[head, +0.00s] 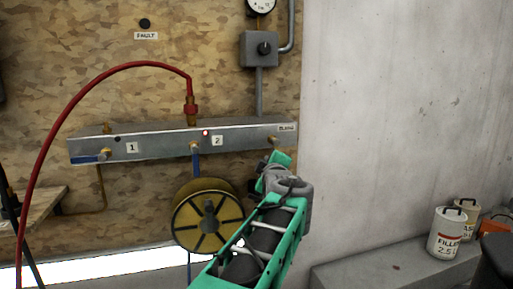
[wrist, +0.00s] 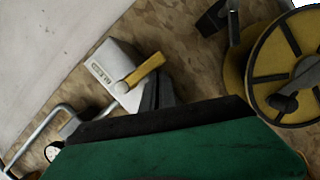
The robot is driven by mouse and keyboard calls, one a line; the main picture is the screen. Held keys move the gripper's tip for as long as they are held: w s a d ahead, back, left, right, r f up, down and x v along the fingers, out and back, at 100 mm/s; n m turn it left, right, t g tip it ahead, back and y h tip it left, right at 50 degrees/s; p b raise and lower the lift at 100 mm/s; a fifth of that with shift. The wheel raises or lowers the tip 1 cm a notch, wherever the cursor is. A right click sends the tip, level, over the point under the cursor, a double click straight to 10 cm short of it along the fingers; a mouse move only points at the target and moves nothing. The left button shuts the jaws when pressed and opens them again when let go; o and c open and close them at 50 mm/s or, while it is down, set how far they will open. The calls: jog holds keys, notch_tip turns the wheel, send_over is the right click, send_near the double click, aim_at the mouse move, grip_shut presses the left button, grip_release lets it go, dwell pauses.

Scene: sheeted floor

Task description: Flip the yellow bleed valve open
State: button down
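The bleed valve shows in the wrist view as a yellow lever (wrist: 146,70) on a brass pivot (wrist: 121,88), on the manifold's end beside a label that seems to read BLEED. The lever slants up and right from the pivot, past the manifold's edge. In the head view only a small brass fitting (head: 273,141) shows under the label; my gripper and arm cover the area below it. My gripper (wrist: 160,76) shows as dark fingers close together, shut with nothing between them. Its tips are close to the lever's free end; I cannot tell whether they touch.
The grey manifold (head: 165,144) carries blue-handled valves 1 (head: 88,158) and 2 (head: 196,158). A red hose (head: 75,99) rises from its top. A yellow reel (head: 187,218) hangs left of my arm. A concrete wall (head: 400,110) and ledge with paint tins (head: 447,235) are at right.

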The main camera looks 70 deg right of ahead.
jog(key=shift+s+d+f+b, duration=0.25)
jog(key=shift+s+f+b, duration=0.05)
jog(key=shift+f+b, duration=0.25)
dwell(0.4)
jog(key=a, duration=1.1)
jog(key=shift+s+a+r, duration=0.2)
jog(key=shift+a+r, duration=0.15)
jog(key=shift+a, duration=0.05)
jog(key=shift+w, duration=0.1)
